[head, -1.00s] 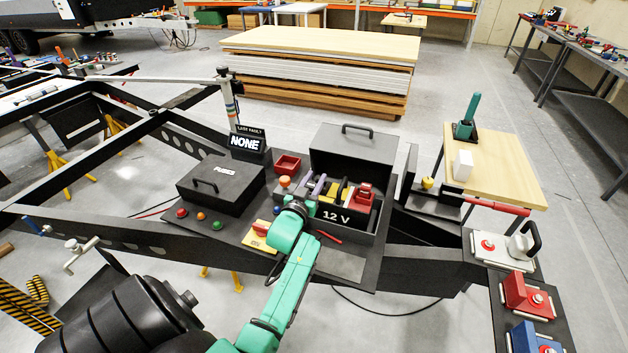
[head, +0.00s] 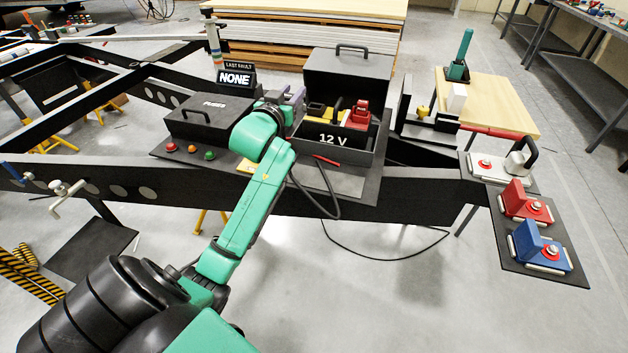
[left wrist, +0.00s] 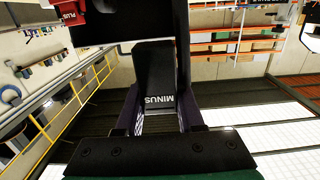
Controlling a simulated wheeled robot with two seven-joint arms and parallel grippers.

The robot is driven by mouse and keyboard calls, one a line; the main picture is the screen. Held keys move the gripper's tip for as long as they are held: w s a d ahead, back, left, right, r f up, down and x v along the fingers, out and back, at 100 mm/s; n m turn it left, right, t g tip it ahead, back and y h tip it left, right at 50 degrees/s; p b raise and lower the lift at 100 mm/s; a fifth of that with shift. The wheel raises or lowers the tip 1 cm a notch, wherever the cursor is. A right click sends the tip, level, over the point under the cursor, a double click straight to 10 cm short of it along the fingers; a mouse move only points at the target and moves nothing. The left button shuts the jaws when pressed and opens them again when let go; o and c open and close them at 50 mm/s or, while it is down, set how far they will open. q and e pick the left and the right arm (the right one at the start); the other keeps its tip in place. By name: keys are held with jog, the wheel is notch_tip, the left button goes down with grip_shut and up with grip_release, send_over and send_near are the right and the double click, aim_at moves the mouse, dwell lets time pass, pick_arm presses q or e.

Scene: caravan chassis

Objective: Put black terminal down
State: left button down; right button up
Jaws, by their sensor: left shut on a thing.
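The black terminal (left wrist: 155,75), lettered MINUS, is between the purple fingers of my left gripper (left wrist: 157,108) in the left wrist view. The gripper is shut on it. In the head view the left gripper (head: 287,98) is beside the left end of the open battery box (head: 333,138), marked 12 V. My own wrist hides most of the gripper there, and I cannot make out the held terminal. A red terminal (head: 357,115) sits in the box at its right; it also shows, lettered PLUS, in the left wrist view (left wrist: 72,12).
A black fuse box (head: 208,117) with coloured buttons in front stands left of my gripper. A sign (head: 236,78) reading NONE stands behind it. A black cable (head: 335,195) loops over the front edge. Coloured switch blocks (head: 525,203) sit on the right-hand plate.

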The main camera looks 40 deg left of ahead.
pick_arm(q)
notch_tip(320, 180, down, 19)
jog(key=shift+w+a+r+b, duration=0.1)
jog(key=shift+b, duration=0.65)
jog(key=shift+f, duration=0.2)
jog(key=c, duration=0.5)
grip_release()
jog(key=shift+r, duration=0.15)
jog(key=shift+s, duration=0.2)
jog(key=v, duration=1.1)
jog(key=shift+s+d, duration=0.2)
jog(key=shift+s, duration=0.1)
